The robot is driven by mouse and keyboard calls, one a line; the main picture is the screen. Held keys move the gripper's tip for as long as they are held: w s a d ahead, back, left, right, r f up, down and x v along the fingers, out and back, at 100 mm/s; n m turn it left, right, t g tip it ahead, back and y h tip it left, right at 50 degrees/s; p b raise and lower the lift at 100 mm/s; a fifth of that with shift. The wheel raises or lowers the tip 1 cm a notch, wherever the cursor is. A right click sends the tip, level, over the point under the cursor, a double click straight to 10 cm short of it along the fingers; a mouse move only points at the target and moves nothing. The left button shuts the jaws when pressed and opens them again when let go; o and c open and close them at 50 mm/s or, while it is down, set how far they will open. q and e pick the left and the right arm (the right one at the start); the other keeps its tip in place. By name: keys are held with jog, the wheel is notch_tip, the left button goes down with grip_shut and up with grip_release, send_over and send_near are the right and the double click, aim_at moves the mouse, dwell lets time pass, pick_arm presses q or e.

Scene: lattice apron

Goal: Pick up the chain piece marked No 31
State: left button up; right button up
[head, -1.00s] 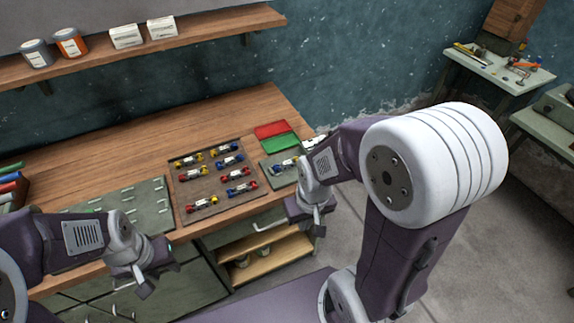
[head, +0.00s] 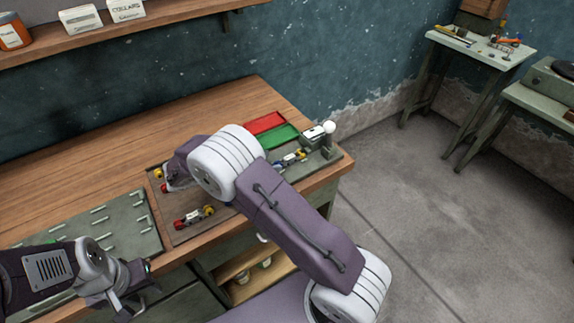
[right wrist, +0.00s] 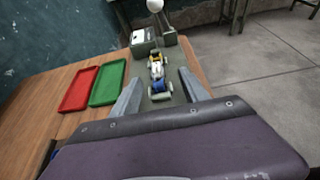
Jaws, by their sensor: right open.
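Chain pieces with coloured ends and pale middles lie on the brown tray (head: 180,235); a red-and-yellow one (head: 194,217) shows at its front. My right arm covers most of the others. A blue-and-yellow chain piece (head: 290,159) sits on the grey-green plate at the right. It also shows in the right wrist view (right wrist: 156,68), ahead of and between the open, empty fingers of my right gripper (right wrist: 160,93). No number can be read on any piece. In the head view my right fingertips are not clear. My left gripper (head: 128,298) hangs at the bench's front edge; its opening is unclear.
Red (head: 264,123) and green (head: 281,137) shallow trays lie behind the grey-green plate (head: 322,162), which carries a white-knobbed device (head: 329,130). A slotted green board (head: 115,225) lies left of the brown tray. A shelf (head: 160,22) runs above. The bench's back left is clear.

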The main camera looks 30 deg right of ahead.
aim_at(287, 158)
jog(key=shift+d, duration=0.4)
jog(key=d+f, duration=0.1)
jog(key=w+d, duration=0.1)
jog(key=shift+d+f, duration=0.3)
jog(key=shift+f, duration=0.05)
jog(key=x, duration=0.4)
jog(key=shift+d+f+p, duration=0.1)
jog(key=shift+d+p, duration=0.2)
jog(key=shift+p, duration=0.1)
jog(key=shift+w+d+f, duration=0.15)
jog(key=shift+d+f, duration=0.05)
jog(key=shift+d, duration=0.1)
grip_shut()
